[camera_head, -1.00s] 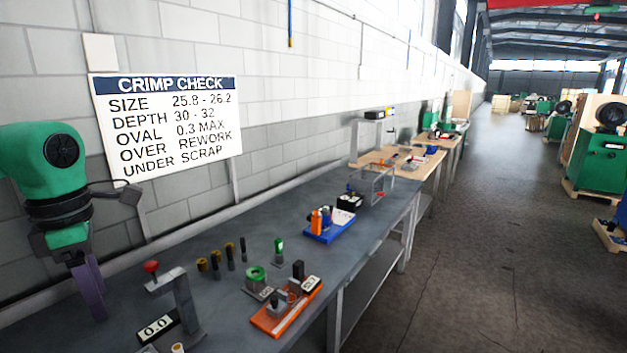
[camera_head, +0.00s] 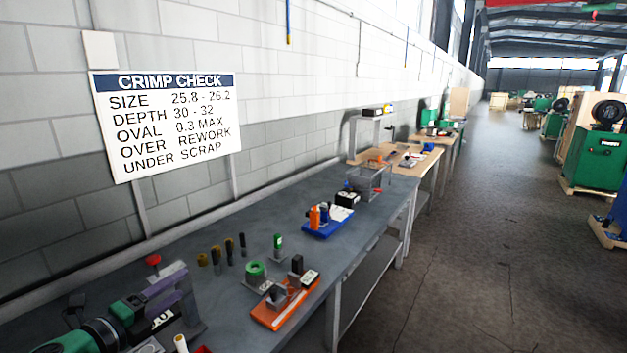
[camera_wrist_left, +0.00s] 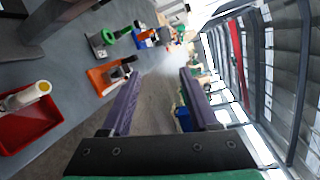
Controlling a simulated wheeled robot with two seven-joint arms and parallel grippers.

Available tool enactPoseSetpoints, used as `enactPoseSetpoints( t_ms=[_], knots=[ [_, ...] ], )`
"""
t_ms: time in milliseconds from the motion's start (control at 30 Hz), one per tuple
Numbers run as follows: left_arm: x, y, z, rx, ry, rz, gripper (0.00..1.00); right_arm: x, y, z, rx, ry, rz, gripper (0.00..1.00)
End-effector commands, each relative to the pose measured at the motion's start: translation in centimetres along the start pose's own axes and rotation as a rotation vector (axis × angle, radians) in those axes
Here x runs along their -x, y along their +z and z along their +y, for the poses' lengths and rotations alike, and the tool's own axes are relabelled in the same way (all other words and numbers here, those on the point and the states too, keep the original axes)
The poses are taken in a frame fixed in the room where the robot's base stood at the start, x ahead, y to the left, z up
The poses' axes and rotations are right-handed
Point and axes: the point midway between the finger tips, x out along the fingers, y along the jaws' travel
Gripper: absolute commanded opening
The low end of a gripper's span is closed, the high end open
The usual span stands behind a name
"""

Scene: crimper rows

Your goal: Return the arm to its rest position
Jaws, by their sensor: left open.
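My left gripper (camera_head: 168,283) comes in low at the left in the head view, with purple fingers, close to the grey stand with the red knob (camera_head: 153,260). In the left wrist view the two purple fingers (camera_wrist_left: 155,103) are apart, with nothing between them but floor and distant things. My left arm (camera_head: 85,338) is green and black and lies low at the bottom left corner. My right gripper is not in view.
The grey workbench (camera_head: 225,325) holds an orange fixture (camera_head: 268,317), a green ring on a base (camera_head: 255,270), several dark and brass pins, and a blue tray (camera_head: 322,230). A red tray (camera_wrist_left: 28,128) lies left in the wrist view. Open floor (camera_head: 480,270) lies right.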

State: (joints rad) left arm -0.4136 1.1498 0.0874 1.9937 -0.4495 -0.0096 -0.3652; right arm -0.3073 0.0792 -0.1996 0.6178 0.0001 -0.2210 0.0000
Motion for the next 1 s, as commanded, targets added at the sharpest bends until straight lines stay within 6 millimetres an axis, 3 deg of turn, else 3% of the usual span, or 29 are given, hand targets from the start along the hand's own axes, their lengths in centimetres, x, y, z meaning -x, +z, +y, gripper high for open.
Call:
enactPoseSetpoints(
  t_ms=[33,100,200,300,400,633,700,867,1000],
  knots=[
    [0.8,0.4,2.7,0.243,0.036,-0.145,0.61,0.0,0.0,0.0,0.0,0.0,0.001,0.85],
    [2.7,0.3,7.4,0.568,0.129,-0.345,0.61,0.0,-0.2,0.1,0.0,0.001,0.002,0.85],
    [5.9,-2.6,13.4,0.955,0.295,-0.564,0.61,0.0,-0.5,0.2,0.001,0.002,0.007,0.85],
    [8.8,-6.7,17.2,1.228,0.457,-0.703,0.61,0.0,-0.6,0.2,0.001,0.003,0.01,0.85],
    [11.2,-11.0,19.3,1.43,0.608,-0.796,0.61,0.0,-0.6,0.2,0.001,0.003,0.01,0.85],
    [15.9,-20.3,19.9,1.766,0.943,-0.914,0.61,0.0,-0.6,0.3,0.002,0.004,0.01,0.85],
    [14.9,-21.3,23.9,1.75,0.961,-0.928,0.61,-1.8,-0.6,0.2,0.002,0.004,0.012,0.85],
    [13.2,-23.5,31.3,1.737,0.985,-0.938,0.61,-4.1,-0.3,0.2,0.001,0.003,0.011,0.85],
    [12.3,-26.3,39.2,1.726,1.013,-0.949,0.61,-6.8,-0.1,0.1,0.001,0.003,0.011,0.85]
  ],
)
